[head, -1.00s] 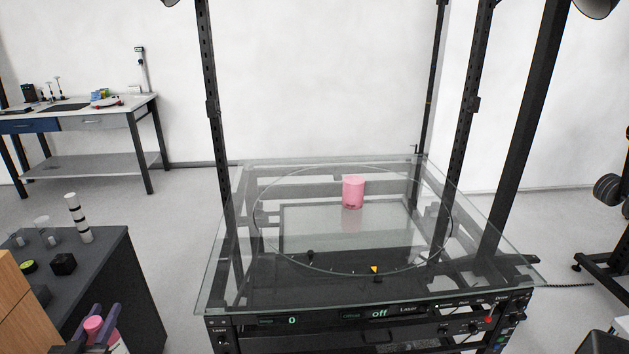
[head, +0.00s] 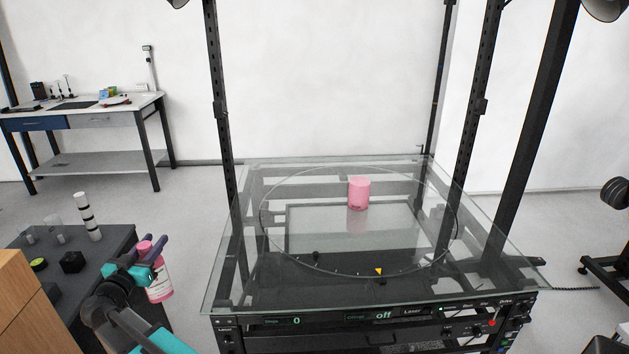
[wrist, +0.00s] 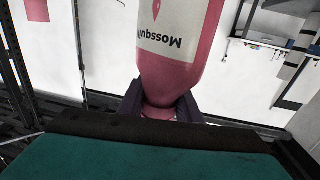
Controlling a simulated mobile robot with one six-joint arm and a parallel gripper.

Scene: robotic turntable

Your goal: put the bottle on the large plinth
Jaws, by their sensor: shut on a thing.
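My gripper (head: 146,256) is shut on the bottle (head: 159,285), a pink bottle with a white label. It holds the bottle by its neck, in the air between the dark side table and the glass turntable. In the wrist view the bottle (wrist: 178,60) hangs from purple fingers, with its label lettering upside down. A pink cylinder (head: 358,193), which looks like the large plinth, stands on the turntable's glass top (head: 330,262), toward the back and right of its middle. Its top is empty.
Dark upright posts, one of them a post at the left (head: 221,110), rise around the turntable. The glass around the pink cylinder is mostly clear.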

